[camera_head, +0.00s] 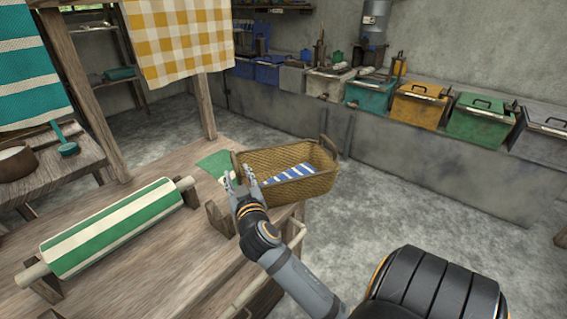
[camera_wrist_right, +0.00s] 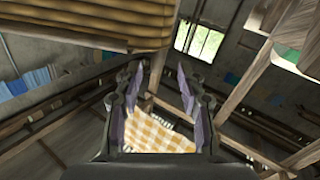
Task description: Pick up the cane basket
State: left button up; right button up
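The cane basket (camera_head: 300,185) is a woven tan basket with a loop handle at each end and blue-and-white striped cloth (camera_head: 289,175) inside. It sits at the far right corner of the wooden table. My right gripper (camera_head: 238,180) is open at the basket's near left end, with its fingers pointing up. I cannot tell whether it touches the wicker. In the right wrist view the gripper (camera_wrist_right: 158,85) is open with nothing between its fingers, and the basket's woven underside or side (camera_wrist_right: 90,22) fills the upper left. My left gripper is not in view.
A green-and-white striped cloth roll (camera_head: 115,228) lies on wooden supports on the table (camera_head: 165,285). A yellow checked cloth (camera_head: 180,40) hangs behind. Several coloured lidded vats (camera_head: 418,103) line the back wall. The grey floor (camera_head: 400,225) right of the table is clear.

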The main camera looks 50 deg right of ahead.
jog(key=shift+w+d, duration=0.2)
jog(key=shift+w, duration=0.2)
jog(key=shift+w+d+r, duration=0.1)
jog(key=shift+w+r, duration=0.05)
jog(key=shift+r, duration=0.05)
jog(key=x, duration=0.4)
jog(key=shift+w+d+f+p, duration=0.1)
jog(key=shift+w+d+p, duration=0.15)
jog(key=shift+d+p, duration=0.15)
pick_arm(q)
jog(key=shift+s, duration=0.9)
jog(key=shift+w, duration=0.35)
pick_arm(e)
grip_shut()
